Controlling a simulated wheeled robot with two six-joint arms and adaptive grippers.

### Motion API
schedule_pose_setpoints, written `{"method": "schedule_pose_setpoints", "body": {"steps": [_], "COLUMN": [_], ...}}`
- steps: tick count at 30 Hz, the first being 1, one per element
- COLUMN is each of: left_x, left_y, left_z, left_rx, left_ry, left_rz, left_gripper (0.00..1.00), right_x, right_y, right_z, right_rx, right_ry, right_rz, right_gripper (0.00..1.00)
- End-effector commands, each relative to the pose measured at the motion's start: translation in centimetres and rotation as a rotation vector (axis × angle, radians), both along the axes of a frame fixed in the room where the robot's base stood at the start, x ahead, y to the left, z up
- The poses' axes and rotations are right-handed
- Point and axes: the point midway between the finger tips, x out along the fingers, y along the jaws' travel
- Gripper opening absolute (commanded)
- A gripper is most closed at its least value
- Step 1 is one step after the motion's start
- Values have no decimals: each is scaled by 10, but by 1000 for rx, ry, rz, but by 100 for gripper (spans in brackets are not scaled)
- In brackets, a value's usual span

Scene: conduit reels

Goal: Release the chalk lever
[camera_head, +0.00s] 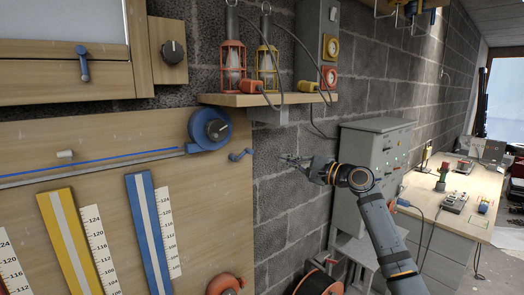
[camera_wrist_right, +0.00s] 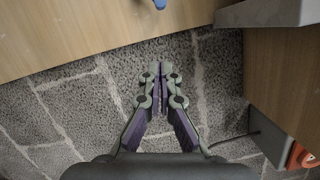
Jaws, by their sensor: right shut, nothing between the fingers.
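A round blue chalk reel (camera_head: 210,128) with a dark knob is on the wooden board at the left, with a blue line running left from it. A small blue lever (camera_head: 240,154) sits at the board's right edge, just below and right of the reel. Part of a blue piece, apparently this lever, shows at the top edge of the right wrist view (camera_wrist_right: 160,4). My right gripper (camera_head: 283,158) is shut and empty in front of the block wall, right of the lever and apart from it. The wrist view shows its fingers together (camera_wrist_right: 161,70). My left gripper is not in view.
A wooden shelf (camera_head: 230,99) with caged lamps and plugs juts out above my right gripper. A grey control cabinet (camera_head: 378,135) stands to the right, beside a workbench (camera_head: 478,180). Another blue lever (camera_head: 83,62) is at upper left. Yellow and blue measuring strips are on the board.

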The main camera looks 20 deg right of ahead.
Motion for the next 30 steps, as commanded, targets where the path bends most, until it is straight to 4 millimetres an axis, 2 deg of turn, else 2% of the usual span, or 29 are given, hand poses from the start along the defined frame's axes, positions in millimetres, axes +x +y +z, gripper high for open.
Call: {"method": "schedule_pose_setpoints", "body": {"steps": [1,9,12,18,30], "left_x": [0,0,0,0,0], "left_y": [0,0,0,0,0], "left_z": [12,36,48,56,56], "left_rx": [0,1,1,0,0], "left_ry": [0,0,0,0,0], "left_rz": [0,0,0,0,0], "left_gripper": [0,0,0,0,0], "right_x": [9,57,48,42,41], "right_y": [8,40,55,71,73], "right_z": [8,10,14,16,15], "right_rx": [7,5,-2,-1,-1], "right_ry": [1,2,0,0,0], "right_rz": [4,4,3,0,0], "right_gripper": [0,0,0,0,0]}}
